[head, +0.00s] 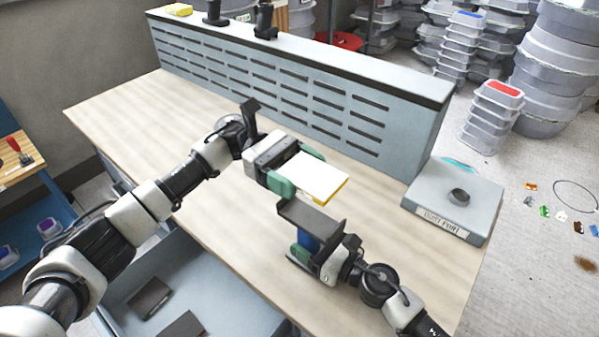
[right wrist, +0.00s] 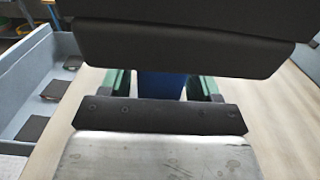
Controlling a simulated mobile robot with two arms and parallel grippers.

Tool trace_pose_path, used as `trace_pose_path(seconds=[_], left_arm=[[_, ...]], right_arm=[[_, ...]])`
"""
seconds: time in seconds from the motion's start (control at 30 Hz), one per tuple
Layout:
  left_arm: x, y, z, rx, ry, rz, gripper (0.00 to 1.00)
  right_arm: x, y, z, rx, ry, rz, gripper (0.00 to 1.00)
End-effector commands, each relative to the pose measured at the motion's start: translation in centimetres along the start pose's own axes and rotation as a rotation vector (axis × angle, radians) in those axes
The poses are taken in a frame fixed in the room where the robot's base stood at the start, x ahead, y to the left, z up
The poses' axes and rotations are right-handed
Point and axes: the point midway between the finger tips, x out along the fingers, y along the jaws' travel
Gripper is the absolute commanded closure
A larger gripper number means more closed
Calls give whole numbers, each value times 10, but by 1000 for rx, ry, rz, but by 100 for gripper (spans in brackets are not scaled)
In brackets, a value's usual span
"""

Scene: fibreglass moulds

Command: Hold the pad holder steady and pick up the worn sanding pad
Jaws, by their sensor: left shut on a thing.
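The flat pad, white on top with a yellow edge (head: 318,180), is between the green fingers of my left gripper (head: 296,171), above the bench. I take it to be the worn sanding pad; its wear cannot be made out. My left gripper is shut on it. The pad holder has a wide dark plate (head: 311,217) over a blue body (head: 308,242). My right gripper (head: 309,250) has its green fingers on both sides of the blue body. In the right wrist view the dark plate (right wrist: 180,42) and blue body (right wrist: 161,84) show. The plate's far side is hidden.
The wooden bench (head: 215,235) is clear around my arms. A slotted grey unit (head: 290,85) bounds its back, with a yellow pad (head: 178,9) on top. A grey box (head: 450,200) stands at the right end. An open drawer (head: 190,290) holds dark flat pieces.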

Motion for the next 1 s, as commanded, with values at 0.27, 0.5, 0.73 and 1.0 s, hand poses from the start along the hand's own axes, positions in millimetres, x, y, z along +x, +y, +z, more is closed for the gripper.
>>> trace_pose_path(seconds=[0.27, 0.5, 0.73, 1.0], left_arm=[[0, 0, 0, 0, 0, 0, 46], [0, 0, 0, 0, 0, 0, 46], [0, 0, 0, 0, 0, 0, 46], [0, 0, 0, 0, 0, 0, 46]], right_arm=[[0, 0, 0, 0, 0, 0, 26], [-17, 0, -1, 2, 2, -1, 26], [-66, 0, -1, 2, 3, -1, 26], [-110, 0, -1, 2, 2, -2, 26]])
